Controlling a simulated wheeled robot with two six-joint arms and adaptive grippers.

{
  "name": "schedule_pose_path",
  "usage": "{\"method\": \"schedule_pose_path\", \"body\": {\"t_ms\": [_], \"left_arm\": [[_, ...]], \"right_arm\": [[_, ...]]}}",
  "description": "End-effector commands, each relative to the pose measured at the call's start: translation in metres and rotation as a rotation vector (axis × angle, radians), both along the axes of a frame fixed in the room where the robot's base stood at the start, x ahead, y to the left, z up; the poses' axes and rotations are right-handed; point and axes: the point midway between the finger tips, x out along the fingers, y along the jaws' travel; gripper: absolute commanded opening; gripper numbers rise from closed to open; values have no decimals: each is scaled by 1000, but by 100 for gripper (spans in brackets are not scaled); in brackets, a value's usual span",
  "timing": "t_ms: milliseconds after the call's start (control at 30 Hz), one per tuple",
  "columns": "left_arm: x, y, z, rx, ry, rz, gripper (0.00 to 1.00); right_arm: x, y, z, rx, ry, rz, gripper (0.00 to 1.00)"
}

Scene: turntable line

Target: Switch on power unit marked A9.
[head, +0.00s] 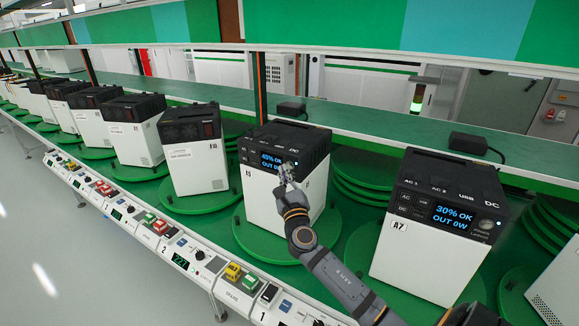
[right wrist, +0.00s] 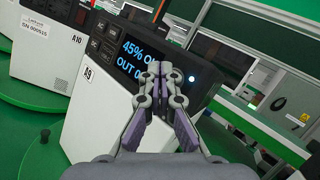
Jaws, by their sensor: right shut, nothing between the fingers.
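The power unit marked A9 (head: 262,203) is a white box with a black top on a green turntable; its A9 label shows in the right wrist view (right wrist: 88,73). Its display (head: 271,158) is lit and reads 45% and OUT. A small blue-white light (right wrist: 191,78) glows right of the display. My right gripper (head: 286,172) is shut and empty in front of the panel, at the display's right end. In the right wrist view its fingers (right wrist: 160,70) cover part of the display. I cannot tell whether they touch the panel. My left gripper is not in view.
Unit A7 (head: 395,262) stands to the right, its display lit at 30% OK, OUT 0W. Unit A10 (head: 195,172) stands to the left with a dark panel. A white control rail (head: 205,262) with several switches runs in front. A green shelf (head: 400,140) runs behind.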

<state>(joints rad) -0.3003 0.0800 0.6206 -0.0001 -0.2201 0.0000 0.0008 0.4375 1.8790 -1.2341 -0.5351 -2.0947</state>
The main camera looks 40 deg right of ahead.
Motion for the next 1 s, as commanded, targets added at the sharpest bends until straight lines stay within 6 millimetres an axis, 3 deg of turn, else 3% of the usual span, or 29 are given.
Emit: {"method": "schedule_pose_path", "body": {"t_ms": [533,1000], "left_arm": [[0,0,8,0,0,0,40],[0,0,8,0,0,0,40]], "right_arm": [[-17,42,0,4,0,0,0],[-19,46,0,-1,0,0,0]]}}
